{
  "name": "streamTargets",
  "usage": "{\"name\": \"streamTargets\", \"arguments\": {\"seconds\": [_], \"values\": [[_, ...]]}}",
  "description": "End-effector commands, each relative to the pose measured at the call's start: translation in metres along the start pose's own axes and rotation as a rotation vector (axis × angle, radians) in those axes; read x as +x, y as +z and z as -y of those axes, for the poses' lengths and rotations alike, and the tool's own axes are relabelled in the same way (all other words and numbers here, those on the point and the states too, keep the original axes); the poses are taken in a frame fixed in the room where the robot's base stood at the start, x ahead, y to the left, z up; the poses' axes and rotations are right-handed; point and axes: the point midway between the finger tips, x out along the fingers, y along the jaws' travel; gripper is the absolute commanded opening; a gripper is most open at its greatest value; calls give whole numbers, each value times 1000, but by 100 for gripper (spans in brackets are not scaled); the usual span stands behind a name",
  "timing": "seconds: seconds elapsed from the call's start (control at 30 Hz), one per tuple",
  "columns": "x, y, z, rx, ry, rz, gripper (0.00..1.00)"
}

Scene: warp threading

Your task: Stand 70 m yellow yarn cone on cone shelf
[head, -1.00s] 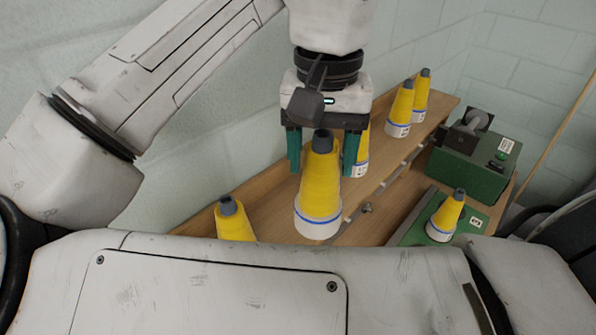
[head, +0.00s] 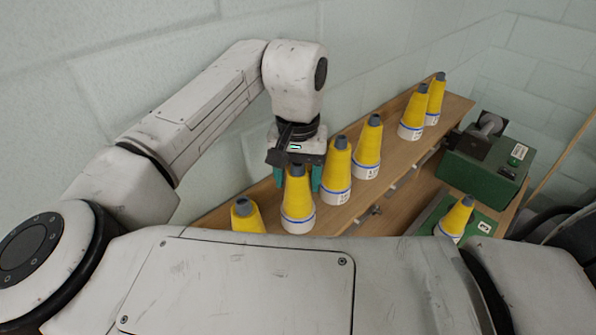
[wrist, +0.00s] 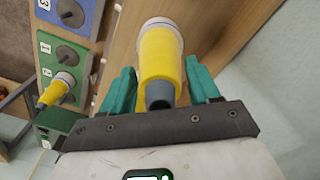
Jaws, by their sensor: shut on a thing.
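My gripper (head: 298,180), with teal fingers, is shut on a yellow yarn cone (head: 298,206) with a grey tip and a white, blue-edged base. In the wrist view the same cone (wrist: 161,58) is between the two fingers (wrist: 162,92), its grey tip toward the palm. The cone is upright over the wooden cone shelf (head: 210,220), in line with the other cones. I cannot tell whether its base touches the wood. Its length label is not readable.
One yellow cone (head: 245,216) stands to the left; several stand to the right, the nearest (head: 337,172) close beside the held one. A green machine (head: 485,160) and another yellow cone (head: 456,216) on a green plate are at the right. A pale wall (head: 150,60) runs behind.

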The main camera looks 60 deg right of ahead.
Motion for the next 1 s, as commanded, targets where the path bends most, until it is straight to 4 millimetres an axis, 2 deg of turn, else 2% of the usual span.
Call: {"name": "streamTargets", "arguments": {"seconds": [0.4, 0.43, 0.67, 1.0], "values": [[6, 0, 0, 0, 1, -1, 39], [5, 0, 0, 0, 0, -1, 64], [5, 0, 0, 0, 0, -1, 86], [0, 0, 0, 0, -1, -1, 86]]}}
